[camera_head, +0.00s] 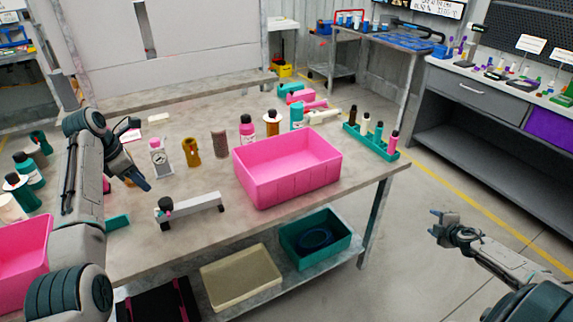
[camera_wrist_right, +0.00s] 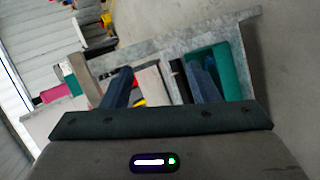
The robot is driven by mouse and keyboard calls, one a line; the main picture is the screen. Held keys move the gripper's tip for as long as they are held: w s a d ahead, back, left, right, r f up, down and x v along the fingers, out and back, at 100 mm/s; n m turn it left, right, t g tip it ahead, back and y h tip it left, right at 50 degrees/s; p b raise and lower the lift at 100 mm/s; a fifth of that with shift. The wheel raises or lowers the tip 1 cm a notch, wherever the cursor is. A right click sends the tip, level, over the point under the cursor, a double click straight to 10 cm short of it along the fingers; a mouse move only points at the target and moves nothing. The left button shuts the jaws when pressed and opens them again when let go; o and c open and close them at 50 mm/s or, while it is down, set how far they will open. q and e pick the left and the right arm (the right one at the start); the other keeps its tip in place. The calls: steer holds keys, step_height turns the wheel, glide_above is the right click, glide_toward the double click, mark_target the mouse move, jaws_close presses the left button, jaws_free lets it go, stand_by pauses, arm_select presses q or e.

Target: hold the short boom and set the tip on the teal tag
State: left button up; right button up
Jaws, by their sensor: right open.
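A short pale grey bar (camera_head: 198,204), which looks like the boom, lies low on the table. A dark knob with a pink spot (camera_head: 165,205) is at its left end. A flat teal piece (camera_head: 117,222), possibly the teal tag, lies to its left, partly hidden by my left arm. My left gripper (camera_head: 142,183) is above the table, up and left of the bar and apart from it; its finger gap is unclear. My right gripper (camera_head: 436,223) is open and empty, beyond the table's right side. Its spread fingers show in the right wrist view (camera_wrist_right: 160,85).
A pink bin (camera_head: 288,182) stands right of the bar. Bottles and a gauge (camera_head: 158,158) stand behind it. A teal rack (camera_head: 371,142) is near the right edge. Another pink bin (camera_head: 20,262) is at the left. The lower shelf holds a cream tray (camera_head: 240,277) and a teal bin (camera_head: 318,238).

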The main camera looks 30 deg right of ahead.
steer(key=w+r+t+h, duration=0.2)
steer(key=w+r, duration=0.4)
steer(key=r, duration=0.6)
steer(key=w+r+t+h, duration=0.1)
steer(key=w+r+t, duration=0.35)
steer(key=r, duration=0.75)
steer(key=w+r+t+h, duration=0.1)
steer(key=w+r+h, duration=0.1)
steer(key=w+r, duration=0.85)
steer(key=w+a+f+m+g+h, duration=0.3)
steer(key=a+m+g+h, duration=0.55)
steer(key=m, duration=0.85)
steer(key=m+g+y, duration=1)
steer(key=m+y, duration=0.4)
steer(key=y, duration=0.4)
glide_above(201, 199)
step_height(201, 199, down, 7)
steer(key=shift+d+f, duration=0.1)
steer(key=shift+d, duration=0.05)
steer(key=shift+s+a+f, duration=0.1)
steer(key=shift+a+f, duration=0.1)
step_height(201, 199, down, 10)
steer(key=shift+f, duration=0.25)
